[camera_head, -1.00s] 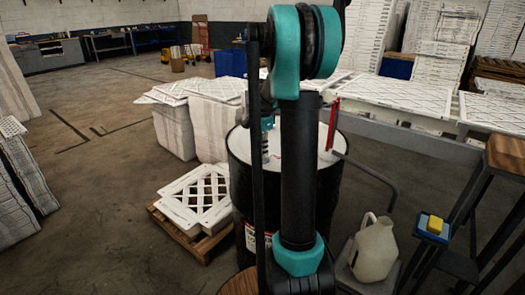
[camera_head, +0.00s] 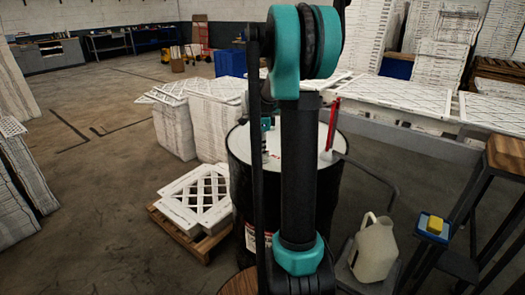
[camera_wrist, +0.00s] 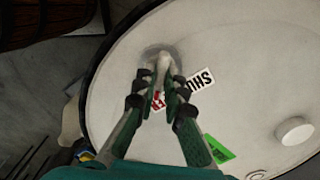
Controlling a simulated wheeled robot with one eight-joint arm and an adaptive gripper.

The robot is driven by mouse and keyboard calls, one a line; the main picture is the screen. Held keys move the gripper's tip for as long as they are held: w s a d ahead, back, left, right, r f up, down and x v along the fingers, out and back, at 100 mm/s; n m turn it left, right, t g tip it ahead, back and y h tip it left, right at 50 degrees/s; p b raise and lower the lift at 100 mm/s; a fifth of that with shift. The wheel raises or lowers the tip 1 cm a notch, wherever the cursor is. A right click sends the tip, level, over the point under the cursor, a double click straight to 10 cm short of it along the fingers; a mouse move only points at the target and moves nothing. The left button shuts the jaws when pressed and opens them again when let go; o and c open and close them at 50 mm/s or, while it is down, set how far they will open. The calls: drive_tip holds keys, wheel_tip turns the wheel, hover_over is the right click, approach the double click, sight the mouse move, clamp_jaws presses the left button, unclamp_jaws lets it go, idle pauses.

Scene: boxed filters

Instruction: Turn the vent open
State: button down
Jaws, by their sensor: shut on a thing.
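The black drum (camera_head: 337,195) with a white lid (camera_wrist: 250,70) stands in front of me, its middle hidden by my arm in the head view. In the wrist view, my gripper (camera_wrist: 162,75) is over the lid near its rim. Its fingers are closed around the small pale vent (camera_wrist: 163,62), which shows only at the fingertips. A label (camera_wrist: 197,80) reading "SHU…" with a red part lies beside the fingers, partly covered by them. How far the vent is turned cannot be told.
A round white cap (camera_wrist: 295,131) and a green label (camera_wrist: 218,150) are on the lid. A red upright part (camera_head: 332,125) stands at the drum's far right side. White filters on a pallet (camera_head: 198,238) lie left of the drum; a pale jug (camera_head: 375,250) stands right.

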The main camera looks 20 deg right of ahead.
drive_tip(key=c, duration=1.6)
unclamp_jaws()
wheel_tip(320, 180, up, 12)
drive_tip(key=s+a+f+n+t, duration=0.2)
drive_tip(key=s+a+f+n, duration=0.3)
drive_tip(key=s+f+n, duration=0.5)
drive_tip(key=s+a+f+n+t, duration=0.2)
drive_tip(key=s+a+f+n, duration=0.4)
drive_tip(key=s+f+n, duration=0.4)
drive_tip(key=s+f, duration=0.1)
drive_tip(key=s, duration=0.4)
drive_tip(key=shift+s+f, duration=0.25)
drive_tip(key=shift+s, duration=0.15)
